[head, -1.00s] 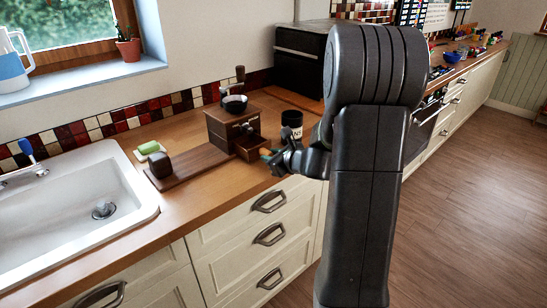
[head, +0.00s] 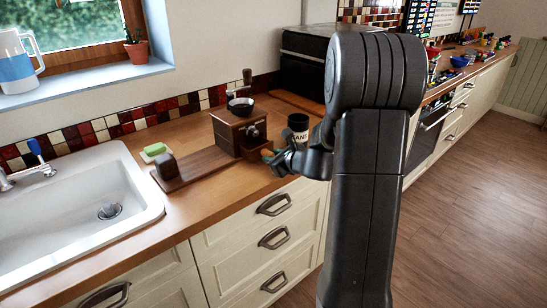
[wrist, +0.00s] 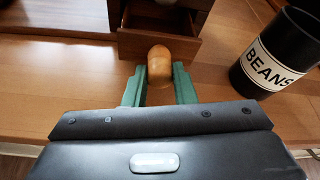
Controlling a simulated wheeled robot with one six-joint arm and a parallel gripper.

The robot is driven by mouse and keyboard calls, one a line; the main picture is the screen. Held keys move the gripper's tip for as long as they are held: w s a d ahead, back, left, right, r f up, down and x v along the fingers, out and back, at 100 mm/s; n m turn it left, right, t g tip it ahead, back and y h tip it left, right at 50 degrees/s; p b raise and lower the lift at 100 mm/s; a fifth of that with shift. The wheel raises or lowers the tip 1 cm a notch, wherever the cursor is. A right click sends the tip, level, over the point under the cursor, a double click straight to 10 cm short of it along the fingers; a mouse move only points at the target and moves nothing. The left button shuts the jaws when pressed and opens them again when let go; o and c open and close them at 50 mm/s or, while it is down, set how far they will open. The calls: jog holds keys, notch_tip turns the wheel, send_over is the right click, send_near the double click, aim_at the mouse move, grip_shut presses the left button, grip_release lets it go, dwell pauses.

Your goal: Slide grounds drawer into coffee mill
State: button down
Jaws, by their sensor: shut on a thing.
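The coffee mill (head: 228,128) is a dark wooden box with a bowl and crank on top, standing on the counter. The grounds drawer (head: 255,152) sticks out of its lower front, partly inside the mill. In the wrist view the drawer (wrist: 132,42) is open-topped and looks empty, with a rounded orange-brown wooden knob (wrist: 160,66) on its front. My gripper (head: 272,156) is in front of the drawer. In the wrist view its green fingers (wrist: 159,84) are shut on the knob, one on each side. The depth of the drawer inside the mill is hidden.
A black BEANS canister (head: 298,125) stands close to the right of the drawer. A wooden board with a dark block (head: 168,166) and a green-and-white sponge (head: 155,151) lie left of the mill. The sink (head: 75,215) is farther left. The counter's front edge is near.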

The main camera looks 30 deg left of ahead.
aim_at(264, 149)
jog(key=shift+w+a+p, duration=0.1)
jog(key=shift+w+a, duration=0.25)
jog(key=shift+a, duration=0.55)
jog(key=shift+w+a+p, duration=0.15)
jog(key=shift+w+a, duration=0.2)
jog(key=shift+a, duration=0.6)
jog(key=shift+w+a+p, duration=0.1)
jog(key=shift+w+a, duration=0.25)
jog(key=shift+a, duration=0.55)
jog(key=c, duration=1.1)
grip_release()
jog(key=shift+d, duration=0.15)
jog(key=shift+s+d+b, duration=0.3)
jog(key=shift+s+d, duration=0.05)
jog(key=shift+d, duration=0.55)
jog(key=shift+s+d+b, duration=0.35)
jog(key=shift+s+d, duration=0.05)
jog(key=shift+d, duration=0.5)
jog(key=shift+s+d+b, duration=0.3)
jog(key=shift+s+d, duration=0.05)
jog(key=shift+d, duration=0.55)
jog(key=shift+w+a+p, duration=0.3)
jog(key=shift+w+a, duration=0.05)
jog(key=shift+a, duration=0.6)
jog(key=shift+w+a+p, duration=0.35)
jog(key=shift+w+a, duration=0.05)
jog(key=shift+a, duration=0.5)
jog(key=shift+w+a+p, duration=0.3)
jog(key=shift+w+a, duration=0.05)
jog(key=shift+a, duration=0.6)
